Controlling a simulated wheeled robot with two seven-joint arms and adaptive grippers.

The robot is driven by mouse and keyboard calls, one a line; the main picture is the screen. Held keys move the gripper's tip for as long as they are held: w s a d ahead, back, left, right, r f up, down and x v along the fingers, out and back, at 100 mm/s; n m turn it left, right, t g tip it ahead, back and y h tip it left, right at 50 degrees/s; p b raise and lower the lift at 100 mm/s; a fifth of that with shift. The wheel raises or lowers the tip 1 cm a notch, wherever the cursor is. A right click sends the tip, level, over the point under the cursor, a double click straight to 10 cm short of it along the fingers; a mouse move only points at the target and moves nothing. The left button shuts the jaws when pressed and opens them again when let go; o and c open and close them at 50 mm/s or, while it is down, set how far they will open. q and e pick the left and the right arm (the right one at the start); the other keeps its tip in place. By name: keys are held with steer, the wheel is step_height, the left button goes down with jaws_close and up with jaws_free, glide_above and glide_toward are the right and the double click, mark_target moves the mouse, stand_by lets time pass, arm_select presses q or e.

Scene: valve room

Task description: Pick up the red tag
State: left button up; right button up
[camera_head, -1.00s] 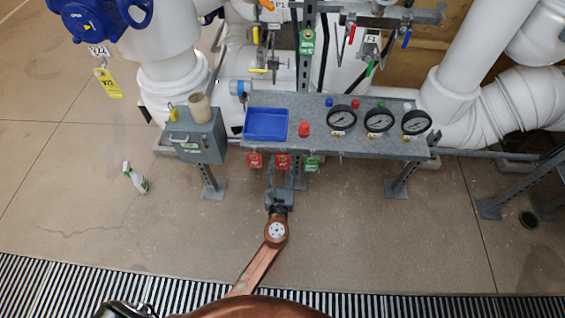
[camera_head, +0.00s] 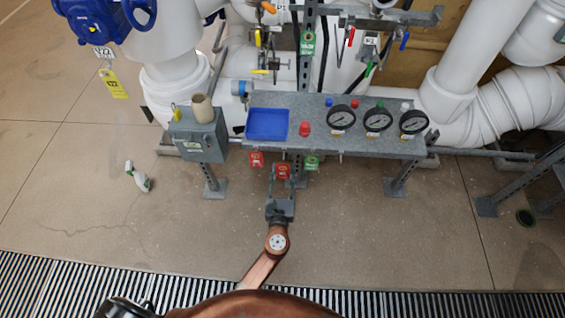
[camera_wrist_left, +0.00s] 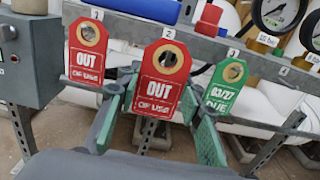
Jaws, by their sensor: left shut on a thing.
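The red tag marked "OUT OF USE" (camera_head: 283,171) is between the fingertips of my left gripper (camera_head: 282,181), below the front edge of the shelf. In the left wrist view this red tag (camera_wrist_left: 162,85) faces the camera, with the fingers (camera_wrist_left: 158,97) at its two sides. My left gripper is shut on it. A second red tag (camera_head: 256,159) hangs to the left on the shelf edge, and a green tag (camera_head: 312,162) hangs to the right. Both also show in the left wrist view, the red one (camera_wrist_left: 85,60) and the green one (camera_wrist_left: 222,88). My right gripper is not in view.
The grey shelf (camera_head: 350,147) carries a blue tray (camera_head: 267,124), a red knob (camera_head: 304,129) and three round gauges (camera_head: 378,119). A grey box (camera_head: 197,137) stands to the left. A spray bottle (camera_head: 137,177) is on the floor. The floor before the shelf is clear.

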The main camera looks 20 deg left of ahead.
arm_select(q)
steer(key=p+v, duration=0.2)
steer(key=v, duration=1.1)
steer(key=shift+s, duration=0.15)
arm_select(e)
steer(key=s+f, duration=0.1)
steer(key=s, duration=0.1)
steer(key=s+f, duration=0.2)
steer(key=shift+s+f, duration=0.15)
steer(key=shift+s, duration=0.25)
